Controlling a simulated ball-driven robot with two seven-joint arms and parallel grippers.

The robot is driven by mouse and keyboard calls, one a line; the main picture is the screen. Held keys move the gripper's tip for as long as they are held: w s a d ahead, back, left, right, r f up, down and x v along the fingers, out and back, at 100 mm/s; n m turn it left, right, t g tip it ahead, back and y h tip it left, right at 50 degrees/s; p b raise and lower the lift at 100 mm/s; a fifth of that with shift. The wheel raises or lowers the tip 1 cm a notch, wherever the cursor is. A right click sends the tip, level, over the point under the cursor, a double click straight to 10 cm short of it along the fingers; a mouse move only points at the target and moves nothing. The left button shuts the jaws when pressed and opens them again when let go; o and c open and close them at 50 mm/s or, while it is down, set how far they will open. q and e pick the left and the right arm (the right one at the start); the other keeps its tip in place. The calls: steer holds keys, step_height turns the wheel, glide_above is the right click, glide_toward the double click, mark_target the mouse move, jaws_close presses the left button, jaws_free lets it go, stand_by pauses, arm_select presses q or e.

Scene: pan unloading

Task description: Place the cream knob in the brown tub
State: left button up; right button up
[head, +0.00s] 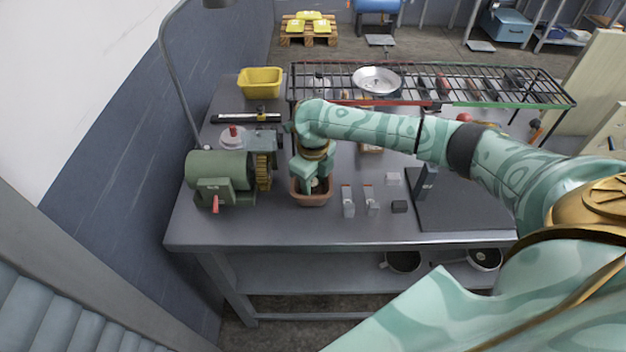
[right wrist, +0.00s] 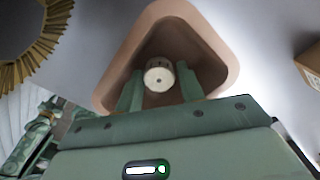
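The brown tub (head: 311,199) stands on the grey bench, left of its middle. Its wall also fills the upper middle of the right wrist view (right wrist: 112,88). The small round cream knob (right wrist: 159,76) is inside the tub, and a bit of it shows in the head view (head: 315,184). My right gripper (head: 314,181) points down into the tub. Its fingers stand apart on either side of the knob, with a narrow gap seemingly showing at each side. The knob's underside is hidden, so contact with the tub floor is unclear. My left gripper is out of view.
A green motor (head: 218,172) with a brass gear (head: 263,171) stands close left of the tub. Small grey blocks (head: 348,202) lie to its right, beside a dark mat (head: 460,205). A wire rack (head: 440,84) spans the back, and a yellow bin (head: 261,83) sits back left.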

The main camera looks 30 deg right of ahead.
mark_target(313, 182)
steer(key=shift+r, duration=0.1)
step_height(313, 182, up, 12)
steer(key=p, duration=0.4)
